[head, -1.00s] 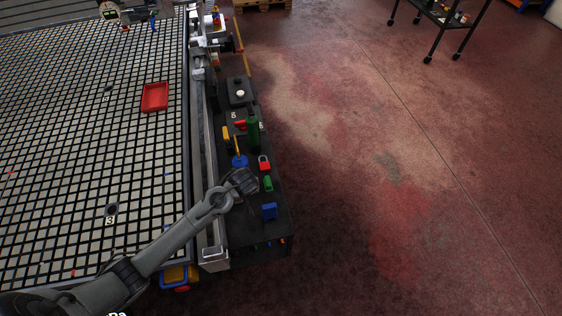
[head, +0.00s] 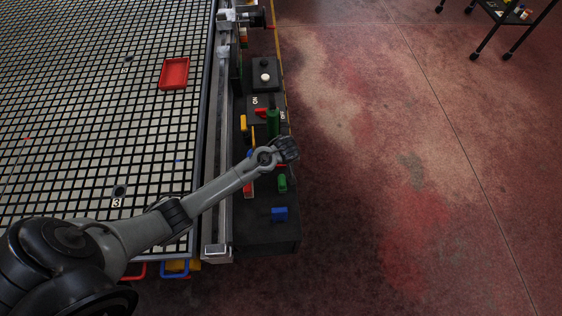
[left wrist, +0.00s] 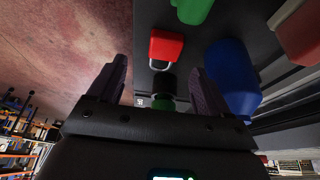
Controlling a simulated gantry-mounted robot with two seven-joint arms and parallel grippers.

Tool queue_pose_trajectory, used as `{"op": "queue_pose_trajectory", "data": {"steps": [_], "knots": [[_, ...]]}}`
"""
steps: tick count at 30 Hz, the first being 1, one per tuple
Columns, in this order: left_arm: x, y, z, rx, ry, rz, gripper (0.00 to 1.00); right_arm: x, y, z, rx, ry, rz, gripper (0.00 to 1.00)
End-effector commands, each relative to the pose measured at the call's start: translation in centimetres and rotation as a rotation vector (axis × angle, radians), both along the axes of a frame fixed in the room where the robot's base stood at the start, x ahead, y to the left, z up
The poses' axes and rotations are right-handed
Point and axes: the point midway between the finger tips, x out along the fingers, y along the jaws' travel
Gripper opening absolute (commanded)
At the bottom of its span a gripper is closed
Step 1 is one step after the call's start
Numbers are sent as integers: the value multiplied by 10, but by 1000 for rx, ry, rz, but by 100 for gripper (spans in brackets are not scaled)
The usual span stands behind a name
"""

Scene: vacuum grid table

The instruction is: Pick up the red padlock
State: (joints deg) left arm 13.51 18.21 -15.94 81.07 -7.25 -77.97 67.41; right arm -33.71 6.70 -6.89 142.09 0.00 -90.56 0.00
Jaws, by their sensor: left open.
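The red padlock (left wrist: 166,46) lies on the dark shelf in the left wrist view, its metal shackle facing my gripper. It is just beyond the fingertips, roughly between their lines, with no finger touching it. My left gripper (left wrist: 160,78) is open and empty. In the head view my left gripper (head: 287,149) is over the dark shelf, and only a sliver of red (head: 281,165) shows beneath it, likely the padlock. My right gripper is in neither current view.
A green padlock (head: 282,183) and a blue padlock (head: 279,214) sit nearer on the shelf. A blue rounded object (left wrist: 232,80) stands close beside the gripper. A red tray (head: 174,73) rests on the grid table. Open floor lies right of the shelf.

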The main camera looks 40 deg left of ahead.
Motion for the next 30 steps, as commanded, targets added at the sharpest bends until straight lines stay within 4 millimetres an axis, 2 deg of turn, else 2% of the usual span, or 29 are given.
{"op": "queue_pose_trajectory", "data": {"steps": [5,15,25,26,30], "knots": [[1,4,-9,1,1,0,79,2,-1,-1,-2,-6,1,45],[7,17,-46,2,0,-1,79,3,-2,-11,-6,-8,4,45],[8,19,-51,1,0,-1,79,3,-1,-11,-6,-9,3,45],[8,19,-51,1,0,-1,77,3,-1,-11,-6,-9,3,45],[8,19,-51,1,0,-1,56,3,-1,-11,-3,-10,2,45]]}}
